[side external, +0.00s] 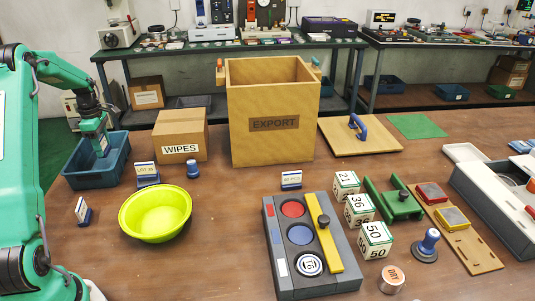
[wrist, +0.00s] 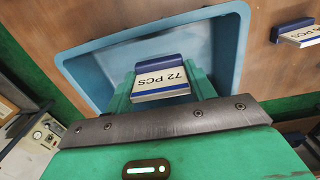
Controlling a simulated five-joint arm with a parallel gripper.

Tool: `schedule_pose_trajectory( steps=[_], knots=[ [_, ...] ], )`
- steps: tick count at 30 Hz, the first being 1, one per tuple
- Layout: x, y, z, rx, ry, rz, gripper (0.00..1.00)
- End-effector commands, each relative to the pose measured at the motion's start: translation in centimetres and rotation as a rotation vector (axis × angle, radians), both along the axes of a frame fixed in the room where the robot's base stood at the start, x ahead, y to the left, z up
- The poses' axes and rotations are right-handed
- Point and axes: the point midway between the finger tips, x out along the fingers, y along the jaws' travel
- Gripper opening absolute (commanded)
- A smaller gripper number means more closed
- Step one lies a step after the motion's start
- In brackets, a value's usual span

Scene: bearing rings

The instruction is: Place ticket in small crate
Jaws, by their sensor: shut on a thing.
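The ticket (wrist: 160,78), a white card marked 72 PCS in a blue holder, is between the green fingers of my gripper (wrist: 162,84) in the wrist view. My gripper is shut on it. Behind the ticket is the inside of the small blue crate (wrist: 88,72). In the side view the crate (side external: 78,178) stands at the left, and my gripper (side external: 101,146) points down over and into its opening. A narrow white strip shows at the fingers there. Whether the ticket touches the crate floor is hidden.
A WIPES carton (side external: 180,138) stands right of the crate. A LOT 35 ticket (side external: 146,173), another ticket (side external: 83,210) and a lime bowl (side external: 156,214) are in front. A tall EXPORT box (side external: 272,125) is farther right. A ticket (wrist: 297,33) shows beyond the crate in the wrist view.

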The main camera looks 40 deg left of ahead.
Motion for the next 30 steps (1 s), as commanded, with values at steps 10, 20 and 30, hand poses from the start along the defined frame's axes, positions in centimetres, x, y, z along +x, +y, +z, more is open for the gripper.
schedule_pose_trajectory(
  steps=[10,20,30],
  knots=[
    [-1.3,3.1,-2.0,0.001,-0.001,0.0,0.3],
    [-1.3,3.1,-3.0,0.0,0.0,0.0,0.3],
    [-1.3,3.1,-6.0,0.0,0.0,0.0,0.3]
  ],
)
